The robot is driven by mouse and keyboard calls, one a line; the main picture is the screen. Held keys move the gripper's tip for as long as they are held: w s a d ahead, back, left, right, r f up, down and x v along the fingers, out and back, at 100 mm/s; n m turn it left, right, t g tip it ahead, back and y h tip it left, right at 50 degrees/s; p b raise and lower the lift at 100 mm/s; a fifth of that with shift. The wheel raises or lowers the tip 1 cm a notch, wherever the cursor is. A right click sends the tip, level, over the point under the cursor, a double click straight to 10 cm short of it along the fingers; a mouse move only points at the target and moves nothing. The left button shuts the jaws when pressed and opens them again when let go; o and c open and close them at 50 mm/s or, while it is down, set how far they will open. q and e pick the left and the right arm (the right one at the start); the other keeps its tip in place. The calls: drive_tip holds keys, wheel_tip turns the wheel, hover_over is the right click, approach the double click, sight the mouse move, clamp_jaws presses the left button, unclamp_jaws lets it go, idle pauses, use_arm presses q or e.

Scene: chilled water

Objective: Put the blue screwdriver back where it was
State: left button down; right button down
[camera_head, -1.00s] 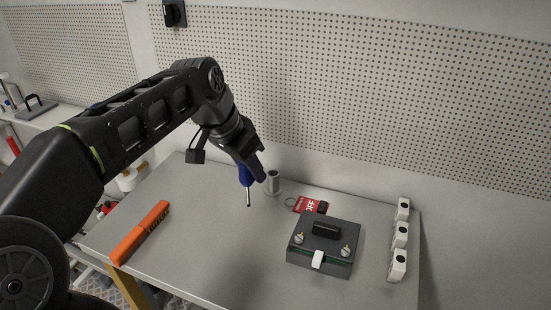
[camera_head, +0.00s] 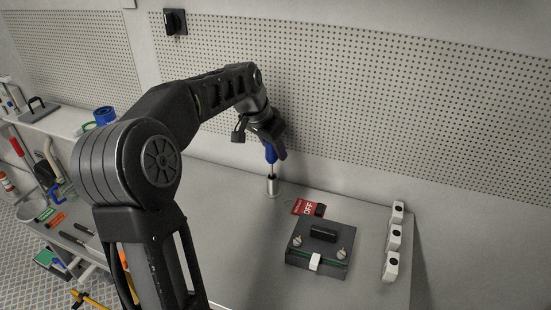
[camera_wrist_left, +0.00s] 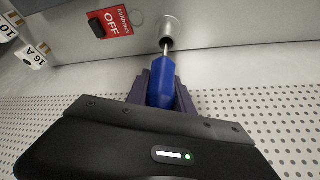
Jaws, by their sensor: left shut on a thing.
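The blue screwdriver (camera_head: 270,155) is upright, shaft down, above a grey metal cylindrical holder (camera_head: 272,186) on the table. My left gripper (camera_head: 272,148) is shut on its blue handle. In the left wrist view, the blue handle (camera_wrist_left: 161,84) sits between the fingers, and its shaft tip is at the mouth of the holder (camera_wrist_left: 169,30). I cannot tell how far the tip is inside. My right gripper is not in view.
A red OFF tag (camera_head: 308,207) lies right of the holder. A dark box (camera_head: 318,250) with a black handle stands nearer the front. Several white blocks (camera_head: 393,240) line the table's right edge. The pegboard wall (camera_head: 370,95) rises close behind.

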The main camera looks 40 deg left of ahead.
sight(275, 158)
use_arm(q)
wheel_tip(275, 158, down, 3)
drive_tip(key=shift+f, duration=0.1)
drive_tip(key=shift+w+f+p, duration=0.15)
drive_tip(key=shift+f+p, duration=0.05)
drive_tip(key=shift+p, duration=0.35)
drive_tip(key=shift+f, duration=0.25)
drive_tip(key=c, duration=1.1)
unclamp_jaws()
drive_tip(key=shift+a+r, duration=0.1)
drive_tip(key=shift+r, duration=0.25)
drive_tip(key=b+v, duration=0.1)
drive_tip(key=v, duration=1)
drive_tip(key=shift+s+r, duration=0.2)
drive_tip(key=shift+r, duration=0.1)
